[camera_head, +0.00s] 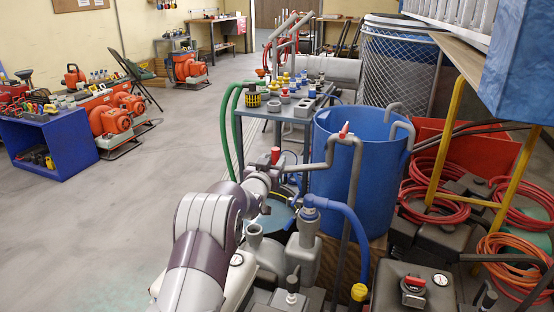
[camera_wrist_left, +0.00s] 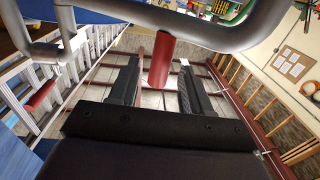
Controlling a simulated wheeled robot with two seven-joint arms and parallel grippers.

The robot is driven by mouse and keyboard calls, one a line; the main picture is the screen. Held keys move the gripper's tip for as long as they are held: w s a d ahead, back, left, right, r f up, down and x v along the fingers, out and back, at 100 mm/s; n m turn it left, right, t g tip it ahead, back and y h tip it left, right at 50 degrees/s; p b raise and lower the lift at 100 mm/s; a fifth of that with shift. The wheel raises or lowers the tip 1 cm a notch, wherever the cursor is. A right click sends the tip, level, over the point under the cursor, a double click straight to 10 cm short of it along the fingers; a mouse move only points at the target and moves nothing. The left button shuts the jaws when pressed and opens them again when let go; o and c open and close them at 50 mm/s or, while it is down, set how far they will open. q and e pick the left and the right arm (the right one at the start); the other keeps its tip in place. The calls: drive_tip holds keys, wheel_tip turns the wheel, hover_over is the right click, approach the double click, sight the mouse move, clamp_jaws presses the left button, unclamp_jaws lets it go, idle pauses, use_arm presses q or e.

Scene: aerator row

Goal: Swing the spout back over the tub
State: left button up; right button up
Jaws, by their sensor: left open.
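The spout is a bent grey pipe (camera_head: 316,167) on an upright post beside a tall blue barrel (camera_head: 338,185). A red grip (camera_head: 275,155) stands near its left end, and a second red piece (camera_head: 344,130) sits on its bend. A low round tub with a blue-green inside (camera_head: 277,216) lies below, partly hidden by my arm. My left gripper (camera_head: 268,178) is at the spout's left end. In the left wrist view, its fingers are open and apart, with the red grip (camera_wrist_left: 161,60) showing between them under the grey pipe (camera_wrist_left: 200,28). Contact is unclear. My right gripper is out of view.
A grey table (camera_head: 309,110) with small coloured parts stands behind the spout. A blue hose (camera_head: 345,212) and grey pump housings (camera_head: 303,250) crowd the front. Red hoses (camera_head: 435,208) and a yellow-legged bench (camera_head: 445,140) stand at right.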

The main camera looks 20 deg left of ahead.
sight(274, 158)
use_arm(q)
drive_tip(key=shift+w+a, duration=0.15)
drive_tip(key=shift+w, duration=0.75)
drive_tip(key=shift+w+a, duration=0.15)
drive_tip(key=shift+w, duration=0.75)
drive_tip(key=shift+r, duration=0.1)
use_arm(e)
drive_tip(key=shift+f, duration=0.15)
use_arm(q)
drive_tip(key=shift+c, duration=0.3)
